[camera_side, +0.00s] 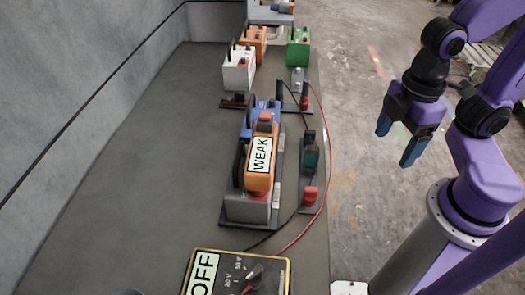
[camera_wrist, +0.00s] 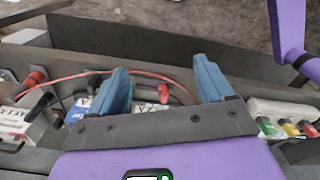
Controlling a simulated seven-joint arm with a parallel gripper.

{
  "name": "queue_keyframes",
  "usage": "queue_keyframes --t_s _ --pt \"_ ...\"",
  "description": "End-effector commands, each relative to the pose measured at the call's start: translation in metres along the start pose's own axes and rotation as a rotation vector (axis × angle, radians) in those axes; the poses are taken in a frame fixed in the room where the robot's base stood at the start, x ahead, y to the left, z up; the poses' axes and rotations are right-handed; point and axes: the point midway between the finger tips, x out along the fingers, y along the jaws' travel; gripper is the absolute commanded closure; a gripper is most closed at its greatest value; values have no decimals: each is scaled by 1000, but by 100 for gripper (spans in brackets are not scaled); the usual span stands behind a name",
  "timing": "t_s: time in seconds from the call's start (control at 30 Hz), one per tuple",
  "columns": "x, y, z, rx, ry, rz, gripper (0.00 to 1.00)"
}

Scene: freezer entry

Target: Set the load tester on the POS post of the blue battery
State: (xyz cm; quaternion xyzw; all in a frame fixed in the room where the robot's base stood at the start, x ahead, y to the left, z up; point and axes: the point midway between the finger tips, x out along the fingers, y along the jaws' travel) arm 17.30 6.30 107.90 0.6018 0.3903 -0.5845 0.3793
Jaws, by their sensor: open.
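In the side view, a blue battery (camera_side: 263,104) stands on the bench, largely hidden behind an orange block (camera_side: 261,128) with a "WEAK" label. A dark teal piece (camera_side: 310,157) stands on a narrow base to its right. I cannot tell for sure which piece is the load tester, and the POS post is not clear. My gripper (camera_side: 399,140) is open and empty, its blue fingers hanging right of the bench, apart from these things. In the wrist view, my gripper (camera_wrist: 164,88) has its fingers spread, with a red part (camera_wrist: 163,93) showing beyond them.
White (camera_side: 239,70) and green (camera_side: 298,50) batteries stand farther back. The bench's left part is bare, beside a grey wall.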

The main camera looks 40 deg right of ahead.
Motion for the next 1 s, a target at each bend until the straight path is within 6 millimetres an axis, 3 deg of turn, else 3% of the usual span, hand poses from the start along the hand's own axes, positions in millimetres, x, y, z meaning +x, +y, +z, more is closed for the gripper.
queue_keyframes --t_s 0.6,0.8,1.0 --pt "-108 51 -181 -783 -17 -5 19" --pt "-141 58 -224 -1030 -21 -11 19" --pt "-159 60 -244 -1175 -24 -16 19"
